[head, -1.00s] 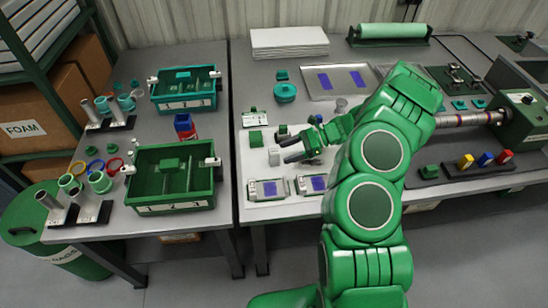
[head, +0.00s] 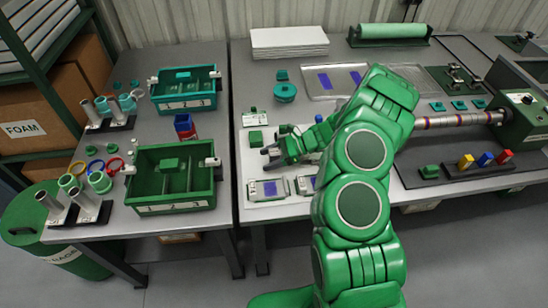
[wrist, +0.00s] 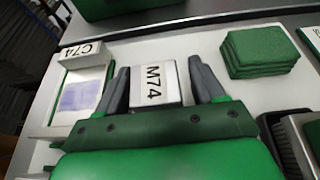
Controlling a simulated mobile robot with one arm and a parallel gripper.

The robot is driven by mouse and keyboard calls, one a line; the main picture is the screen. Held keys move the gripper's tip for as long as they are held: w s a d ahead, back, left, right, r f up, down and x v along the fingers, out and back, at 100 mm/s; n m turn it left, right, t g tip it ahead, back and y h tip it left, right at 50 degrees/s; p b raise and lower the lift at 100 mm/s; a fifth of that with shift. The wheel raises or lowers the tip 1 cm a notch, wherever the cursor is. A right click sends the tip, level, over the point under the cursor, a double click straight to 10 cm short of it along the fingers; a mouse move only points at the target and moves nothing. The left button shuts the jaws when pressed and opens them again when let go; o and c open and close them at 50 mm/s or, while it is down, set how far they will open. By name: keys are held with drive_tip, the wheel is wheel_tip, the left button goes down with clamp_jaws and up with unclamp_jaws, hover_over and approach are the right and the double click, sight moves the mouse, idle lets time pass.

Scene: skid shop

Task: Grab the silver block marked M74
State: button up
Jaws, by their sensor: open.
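The silver block marked M74 (wrist: 154,84) lies between my two gripper fingers in the wrist view, its label facing up toward the camera. My gripper (wrist: 158,70) is open, with one dark finger on each side of the block. A narrow gap shows at the right finger; I cannot tell whether the left finger touches.
A similar silver block marked C74 (wrist: 86,52) is at the left, by a unit with a purple panel (wrist: 80,97). A stack of green pads (wrist: 262,53) is at the right. A green divided bin (head: 143,198) stands on the left table.

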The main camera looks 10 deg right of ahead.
drive_tip(key=shift+c, duration=0.5)
drive_tip(key=c, duration=1.1)
